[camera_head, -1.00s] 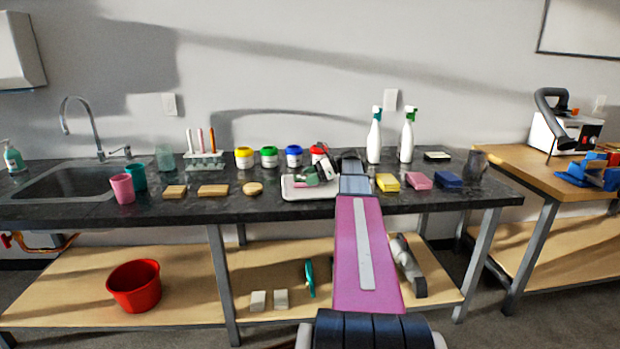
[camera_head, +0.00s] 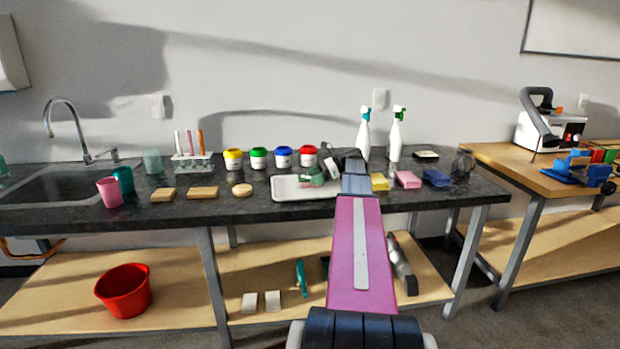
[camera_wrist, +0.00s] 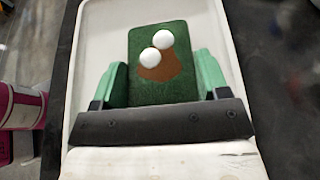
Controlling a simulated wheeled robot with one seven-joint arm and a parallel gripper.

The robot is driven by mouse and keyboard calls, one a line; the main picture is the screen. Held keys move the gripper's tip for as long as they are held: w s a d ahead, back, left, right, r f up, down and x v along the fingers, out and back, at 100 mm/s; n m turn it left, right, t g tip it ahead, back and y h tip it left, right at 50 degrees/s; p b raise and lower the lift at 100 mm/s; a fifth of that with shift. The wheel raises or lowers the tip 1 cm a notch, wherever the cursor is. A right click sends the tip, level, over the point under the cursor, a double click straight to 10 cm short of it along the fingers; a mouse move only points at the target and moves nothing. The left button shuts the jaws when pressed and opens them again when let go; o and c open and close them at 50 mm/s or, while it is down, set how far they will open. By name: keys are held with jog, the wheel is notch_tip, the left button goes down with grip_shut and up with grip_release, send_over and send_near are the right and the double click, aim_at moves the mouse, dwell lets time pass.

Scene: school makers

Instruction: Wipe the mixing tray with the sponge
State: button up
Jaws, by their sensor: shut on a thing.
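The white mixing tray (camera_head: 290,194) lies on the dark counter, near its middle. It also fills much of the wrist view (camera_wrist: 100,35). My gripper (camera_head: 314,177) is over the right part of the tray. In the wrist view, its green fingers (camera_wrist: 165,80) are shut on a dark green sponge (camera_wrist: 155,92). A brown patch and two white round spots show on the sponge's face. I cannot tell whether the sponge touches the tray. My wrist and arm hide the tray's right end in the head view.
Yellow (camera_head: 379,183), pink (camera_head: 408,180) and blue (camera_head: 437,178) blocks lie right of the tray. Several paint jars (camera_head: 258,158) stand behind it, with two spray bottles (camera_head: 364,136) at the back right. A round wooden piece (camera_head: 242,190) lies to its left.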

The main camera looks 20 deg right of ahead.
jog(key=shift+s+d, duration=0.2)
jog(key=shift+d, duration=0.6)
jog(key=shift+s+d, duration=0.2)
jog(key=shift+d, duration=0.55)
notch_tip(320, 180, up, 7)
dwell(0.5)
